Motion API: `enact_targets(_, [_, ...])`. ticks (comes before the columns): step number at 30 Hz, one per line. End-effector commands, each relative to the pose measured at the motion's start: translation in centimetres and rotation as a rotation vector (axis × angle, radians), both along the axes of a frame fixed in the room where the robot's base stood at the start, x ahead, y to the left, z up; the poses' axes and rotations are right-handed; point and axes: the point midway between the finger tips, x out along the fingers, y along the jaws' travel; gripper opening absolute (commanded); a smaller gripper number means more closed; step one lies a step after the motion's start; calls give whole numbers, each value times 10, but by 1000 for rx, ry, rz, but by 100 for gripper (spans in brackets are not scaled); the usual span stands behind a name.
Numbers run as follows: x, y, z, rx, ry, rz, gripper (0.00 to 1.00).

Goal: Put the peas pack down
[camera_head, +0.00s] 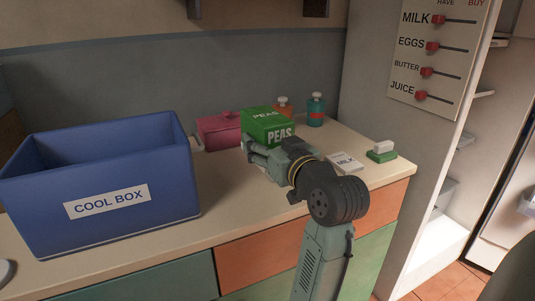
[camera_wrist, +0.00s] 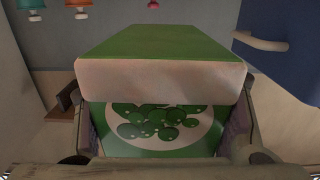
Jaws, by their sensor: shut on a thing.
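The green peas pack (camera_head: 267,128) is at the middle of the counter, with its lettered sides showing. In the wrist view the peas pack (camera_wrist: 160,80) fills the middle, with a green face, a pale face and a picture of peas. My gripper (camera_head: 262,149) is shut on the pack, one finger on each side of it in the wrist view (camera_wrist: 160,128). I cannot tell whether the pack touches the counter or hangs a little above it; its lower edge is hidden behind my gripper.
A blue cool box (camera_head: 160,205) stands open to the left. A pink box (camera_head: 217,130) is just left of the pack. An orange bottle (camera_head: 283,108) and a teal bottle (camera_head: 316,110) stand behind. A milk pack (camera_head: 343,163) and a green-and-white item (camera_head: 382,152) lie right. Free counter lies in front.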

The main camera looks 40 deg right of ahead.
Motion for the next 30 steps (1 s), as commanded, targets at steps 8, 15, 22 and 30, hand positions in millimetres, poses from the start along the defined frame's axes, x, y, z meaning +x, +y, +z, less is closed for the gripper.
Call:
enact_targets(8, [0, 0, -30, 1, 0, -2, 16])
enact_targets(15, [0, 0, -34, -2, -3, -1, 16])
enact_targets(22, [0, 0, -39, -1, -2, -1, 16])
enact_targets(30, [0, 0, -47, -1, -2, 0, 16])
